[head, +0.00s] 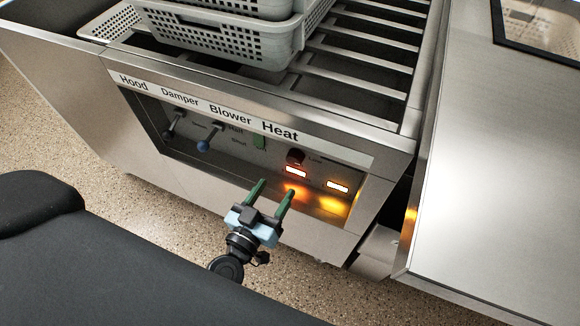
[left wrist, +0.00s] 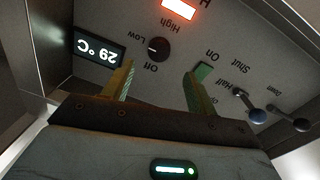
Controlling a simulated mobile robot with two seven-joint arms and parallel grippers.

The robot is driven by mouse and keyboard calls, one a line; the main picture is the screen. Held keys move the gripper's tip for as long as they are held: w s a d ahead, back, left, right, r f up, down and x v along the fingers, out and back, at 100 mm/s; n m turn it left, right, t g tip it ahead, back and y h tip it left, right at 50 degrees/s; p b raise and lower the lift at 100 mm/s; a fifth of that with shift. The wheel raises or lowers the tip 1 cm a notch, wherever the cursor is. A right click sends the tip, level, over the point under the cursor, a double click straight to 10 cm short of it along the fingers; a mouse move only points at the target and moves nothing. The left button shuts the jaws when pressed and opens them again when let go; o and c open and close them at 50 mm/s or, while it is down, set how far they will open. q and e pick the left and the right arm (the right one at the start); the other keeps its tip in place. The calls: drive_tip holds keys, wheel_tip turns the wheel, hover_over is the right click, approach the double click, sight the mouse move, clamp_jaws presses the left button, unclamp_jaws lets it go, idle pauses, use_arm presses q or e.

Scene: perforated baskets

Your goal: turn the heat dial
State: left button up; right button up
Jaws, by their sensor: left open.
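The heat dial (head: 295,157) is a small dark round knob on the recessed panel below the "Heat" label in the head view. It also shows in the left wrist view as a black knob (left wrist: 158,48) ringed by the words Off, Low and High, upside down. A small pale mark is on its left side there. My left gripper (head: 273,189) is open and empty, its two green fingers pointing at the panel, below the dial in the head view. In the left wrist view the dial lies between and beyond the fingertips (left wrist: 160,68), apart from them. My right gripper is not in view.
A display (left wrist: 99,51) reads 29 °C. Grey perforated baskets (head: 215,43) stand above on slatted rails.

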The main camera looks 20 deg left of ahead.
sight(293, 163)
use_arm(q)
drive_tip(key=w, duration=0.7)
drive_tip(key=shift+w+d+b, duration=0.35)
drive_tip(key=shift+d, duration=0.05)
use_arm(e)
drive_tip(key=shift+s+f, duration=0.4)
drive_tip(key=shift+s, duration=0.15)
use_arm(q)
drive_tip(key=shift+c, duration=0.3)
drive_tip(key=c, duration=0.9)
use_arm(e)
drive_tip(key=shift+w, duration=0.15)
